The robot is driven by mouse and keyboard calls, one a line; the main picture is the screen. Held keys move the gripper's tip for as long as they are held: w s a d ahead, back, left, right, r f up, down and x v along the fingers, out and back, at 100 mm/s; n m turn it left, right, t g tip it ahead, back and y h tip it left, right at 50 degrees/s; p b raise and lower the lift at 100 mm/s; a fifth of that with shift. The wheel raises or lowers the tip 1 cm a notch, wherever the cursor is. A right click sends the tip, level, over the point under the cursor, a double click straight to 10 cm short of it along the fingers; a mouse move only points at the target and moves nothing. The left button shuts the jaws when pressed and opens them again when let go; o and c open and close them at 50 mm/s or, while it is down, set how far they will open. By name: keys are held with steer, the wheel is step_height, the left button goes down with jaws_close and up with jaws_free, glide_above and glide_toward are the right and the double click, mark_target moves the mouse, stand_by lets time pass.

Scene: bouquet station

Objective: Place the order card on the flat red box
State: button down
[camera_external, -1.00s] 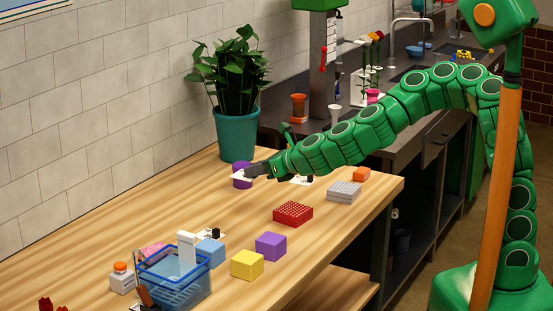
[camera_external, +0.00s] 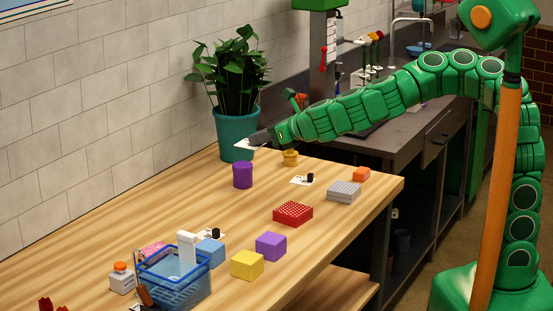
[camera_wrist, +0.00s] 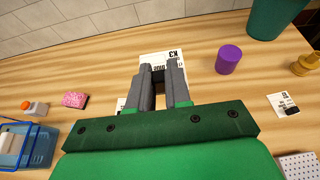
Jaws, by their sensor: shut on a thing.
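A white card with black print, the order card (camera_external: 243,145), is held at the tips of my gripper (camera_external: 257,139). In the wrist view the card (camera_wrist: 158,58) sticks out beyond the two grey fingers of my gripper (camera_wrist: 161,67), which are shut on its near edge. The card is in the air above the table, in front of the teal plant pot in the external view. The flat red box (camera_external: 293,213) with a dotted top lies on the table, lower and to the right of my gripper, with its top bare. I cannot see it in the wrist view.
A purple cylinder (camera_external: 242,175), a yellow cup (camera_external: 290,158), a grey dotted box (camera_external: 343,191), a purple box (camera_external: 270,246) and a yellow box (camera_external: 247,264) stand on the table. A blue basket (camera_external: 172,278) is at the front left. Bare wood surrounds the red box.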

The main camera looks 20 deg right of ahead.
steer(key=s+d+n+g+y, duration=0.1)
steer(key=s+d+n+g, duration=0.5)
steer(key=d, duration=0.4)
steer(key=s+d+n+g+y, duration=0.2)
steer(key=s+d+n+g, duration=0.2)
steer(key=d+n+g, duration=0.45)
steer(key=m, duration=0.1)
glide_above(303, 206)
steer(key=f, duration=1.4)
steer(key=shift+s+d, duration=0.2)
steer(key=shift+d, duration=0.1)
steer(key=shift+w+a+f, duration=0.3)
steer(key=shift+a+f, duration=0.05)
steer(key=shift+f, duration=1.8)
